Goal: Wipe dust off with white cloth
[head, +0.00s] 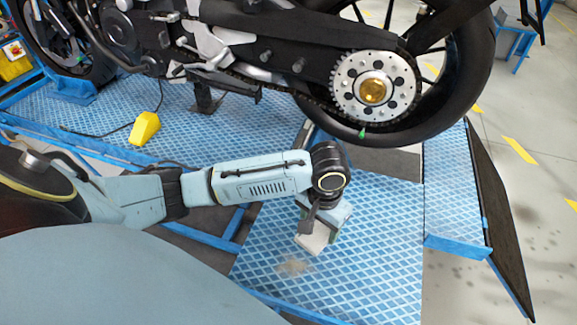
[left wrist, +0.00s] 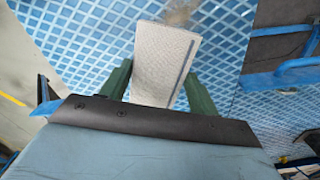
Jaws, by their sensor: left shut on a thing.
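My left gripper (head: 322,217) reaches down over the blue diamond-patterned platform (head: 378,240). It is shut on a white cloth (head: 313,240), which looks like a folded, flat pad. In the left wrist view the cloth (left wrist: 163,65) sits between the two green fingers of the gripper (left wrist: 158,90). A brownish dust patch (head: 294,267) lies on the platform just below and left of the cloth in the head view. In the left wrist view the dust (left wrist: 180,12) shows at the top edge, just beyond the cloth's end. I cannot tell whether the cloth touches the platform. My right gripper is not in view.
A motorcycle rear wheel (head: 468,70) with a sprocket (head: 375,90) stands above and behind my left arm. A yellow block (head: 145,128) lies on the platform at left. Blue frame rails (head: 240,222) edge the platform. Grey floor (head: 530,210) is open at right.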

